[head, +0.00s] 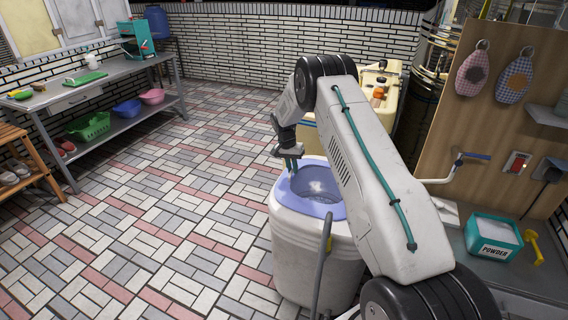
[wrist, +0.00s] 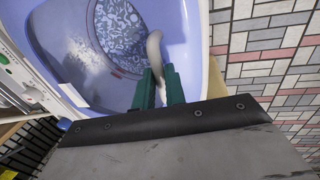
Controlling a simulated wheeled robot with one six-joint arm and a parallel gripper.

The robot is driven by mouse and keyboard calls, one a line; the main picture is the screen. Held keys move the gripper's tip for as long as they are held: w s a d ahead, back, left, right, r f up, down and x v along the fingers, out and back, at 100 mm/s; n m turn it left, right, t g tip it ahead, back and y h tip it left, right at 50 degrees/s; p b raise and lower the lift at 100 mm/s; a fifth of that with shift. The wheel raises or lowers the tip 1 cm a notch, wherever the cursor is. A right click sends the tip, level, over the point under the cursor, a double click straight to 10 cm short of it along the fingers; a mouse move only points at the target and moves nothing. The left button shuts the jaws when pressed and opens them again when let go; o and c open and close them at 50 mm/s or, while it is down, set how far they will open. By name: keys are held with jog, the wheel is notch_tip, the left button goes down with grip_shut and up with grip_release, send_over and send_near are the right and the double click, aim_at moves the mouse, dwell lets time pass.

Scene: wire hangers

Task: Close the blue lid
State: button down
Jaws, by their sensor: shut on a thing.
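A white tub (head: 312,250) stands on the tiled floor, with a lavender-blue top (head: 313,208) around an open hollow. The blue top also shows in the wrist view (wrist: 195,20). I cannot make out a separate lid panel. My gripper (head: 290,163) is at the far left edge of the blue top. In the wrist view its green fingers (wrist: 158,88) are shut on a pale curved piece (wrist: 154,48). I cannot tell what this piece belongs to. Inside the hollow lie a blue patterned round surface (wrist: 122,35) and a whitish patch.
A grey hose (head: 322,262) runs down the tub's front. A powder box (head: 493,238) sits on the counter at right, below a wooden board (head: 515,130). A cream machine (head: 378,90) stands behind my arm. The tiled floor at left is clear up to a metal table (head: 105,80).

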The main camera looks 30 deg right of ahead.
jog(key=shift+s+a+f, duration=0.1)
jog(key=shift+s+f, duration=0.05)
jog(key=shift+f, duration=0.3)
jog(key=c, duration=1.5)
grip_release()
jog(key=shift+f, duration=0.15)
jog(key=shift+o, duration=0.2)
notch_tip(320, 180, up, 8)
jog(key=w+a, duration=0.1)
jog(key=shift+w, duration=0.2)
